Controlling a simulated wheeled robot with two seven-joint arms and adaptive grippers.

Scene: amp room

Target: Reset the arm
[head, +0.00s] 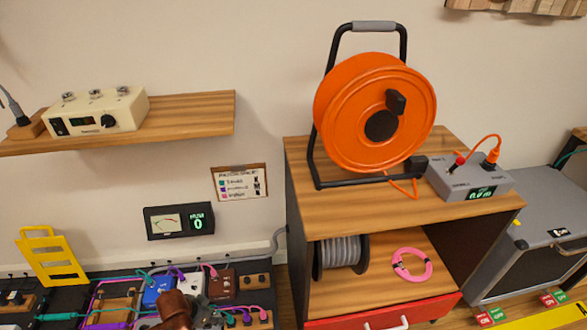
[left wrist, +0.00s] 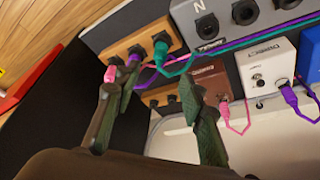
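My left gripper (head: 176,308) shows at the bottom of the head view, over the pedalboard (head: 75,290). In the left wrist view my left gripper (left wrist: 150,88) has its two fingers spread, with nothing held between them. Beyond the fingertips are a brown pedal (left wrist: 208,80) and a wooden jack block (left wrist: 130,45) with pink, purple and teal plugs. I cannot tell whether a fingertip touches the pink cable. My right gripper is in neither view.
White (head: 193,285) and blue (head: 158,291) pedals stand close to my left gripper, with cables around them. A yellow stand (head: 50,258) is to the left. A wooden cabinet (head: 440,215) with an orange cable reel (head: 350,120) stands to the right. A shelf (head: 190,115) hangs above.

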